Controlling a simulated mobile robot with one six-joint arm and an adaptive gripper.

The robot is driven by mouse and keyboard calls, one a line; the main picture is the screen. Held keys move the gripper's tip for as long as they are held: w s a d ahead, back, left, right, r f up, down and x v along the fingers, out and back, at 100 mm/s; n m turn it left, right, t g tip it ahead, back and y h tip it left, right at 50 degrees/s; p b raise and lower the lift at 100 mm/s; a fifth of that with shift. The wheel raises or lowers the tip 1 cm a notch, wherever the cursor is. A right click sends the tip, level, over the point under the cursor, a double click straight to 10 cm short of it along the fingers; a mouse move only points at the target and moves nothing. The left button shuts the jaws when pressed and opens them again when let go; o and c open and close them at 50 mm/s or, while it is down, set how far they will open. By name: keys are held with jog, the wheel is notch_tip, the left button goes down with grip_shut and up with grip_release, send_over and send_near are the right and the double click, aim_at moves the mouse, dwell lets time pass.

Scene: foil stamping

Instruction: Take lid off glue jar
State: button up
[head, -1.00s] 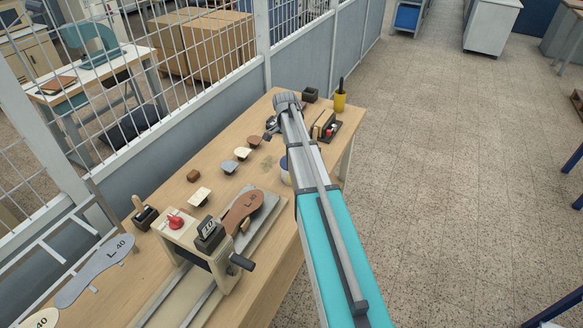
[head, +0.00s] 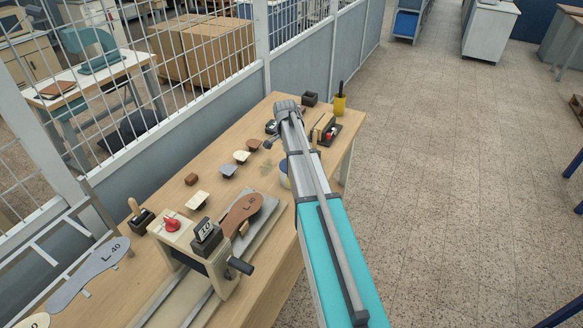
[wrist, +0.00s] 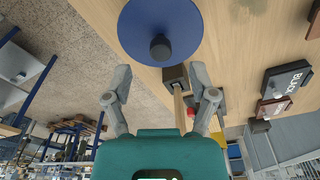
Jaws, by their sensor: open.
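The glue jar's lid is a round blue disc with a dark knob in its middle (wrist: 160,22), seen from above at the top of the wrist view. In the head view the jar (head: 284,173) is a white and blue shape, mostly hidden behind my arm. My gripper (wrist: 160,78) is open and empty, its two grey fingers spread apart. In the wrist view the knob lies beyond the fingertips, roughly in line with the gap between them, and no finger touches the lid. In the head view my arm hides most of the gripper.
A stamping press (head: 205,250) with a brown sole stands at the near end of the bench. Small pads (head: 240,157) lie left of my arm. A yellow cup (head: 340,104) stands at the far end. A box marked BLACK (wrist: 287,80) lies right in the wrist view.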

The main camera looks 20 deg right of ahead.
jog(key=shift+w+d+f+b, duration=0.1)
jog(key=shift+d+f+b, duration=0.05)
jog(key=shift+f+b, duration=1)
jog(key=shift+w+d+f+b, duration=0.1)
jog(key=shift+d+f+b, duration=0.05)
jog(key=shift+f+b, duration=0.95)
jog(key=shift+s, duration=0.1)
grip_shut()
